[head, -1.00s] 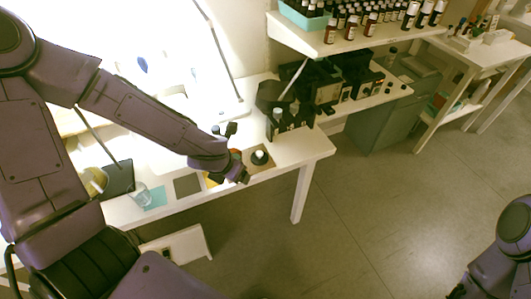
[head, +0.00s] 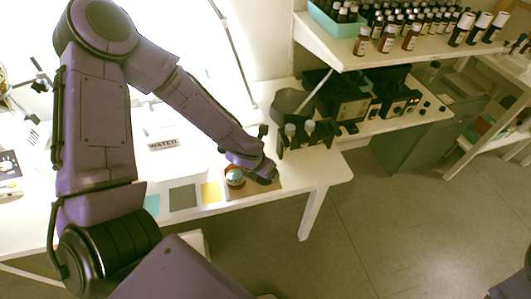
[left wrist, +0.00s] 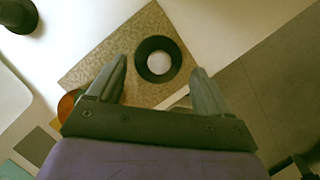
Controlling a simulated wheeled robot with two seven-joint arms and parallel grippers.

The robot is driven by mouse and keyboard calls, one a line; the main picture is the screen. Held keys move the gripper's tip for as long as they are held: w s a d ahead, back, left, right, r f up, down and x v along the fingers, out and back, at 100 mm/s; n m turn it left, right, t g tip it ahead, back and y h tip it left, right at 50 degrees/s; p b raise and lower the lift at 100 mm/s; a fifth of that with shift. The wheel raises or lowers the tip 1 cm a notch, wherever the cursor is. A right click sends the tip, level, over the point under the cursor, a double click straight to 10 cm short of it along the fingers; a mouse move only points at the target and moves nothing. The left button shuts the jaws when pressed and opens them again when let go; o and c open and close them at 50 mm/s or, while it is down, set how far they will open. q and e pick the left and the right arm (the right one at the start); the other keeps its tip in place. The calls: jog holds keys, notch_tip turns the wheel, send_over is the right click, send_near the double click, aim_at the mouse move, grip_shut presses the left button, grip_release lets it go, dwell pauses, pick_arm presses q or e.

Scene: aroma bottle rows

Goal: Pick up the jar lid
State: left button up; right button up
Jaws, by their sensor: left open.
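The jar lid (left wrist: 158,60) shows in the left wrist view as a black ring with a pale round centre, lying flat on a brown speckled mat (left wrist: 95,62). My left gripper (left wrist: 158,72) is open, its fingers on either side of the lid in the picture; I cannot tell the height between them. In the head view, my left gripper (head: 268,178) is over the mat (head: 238,193) and hides the lid. An amber jar (head: 235,178) stands just left of the gripper; its edge shows behind the left finger in the wrist view (left wrist: 68,105). My right gripper is out of view.
Yellow (head: 211,192) and grey (head: 183,197) squares lie left of the mat. A dark holder with bottles (head: 309,129) stands behind it. A shelf with several amber bottles (head: 388,40) is at upper right. The table's front edge is close to the mat.

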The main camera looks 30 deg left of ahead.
pick_arm(q)
jog(key=x, duration=0.3)
jog(key=shift+r, duration=0.1)
jog(key=c, duration=0.9)
jog(key=shift+o, duration=0.2)
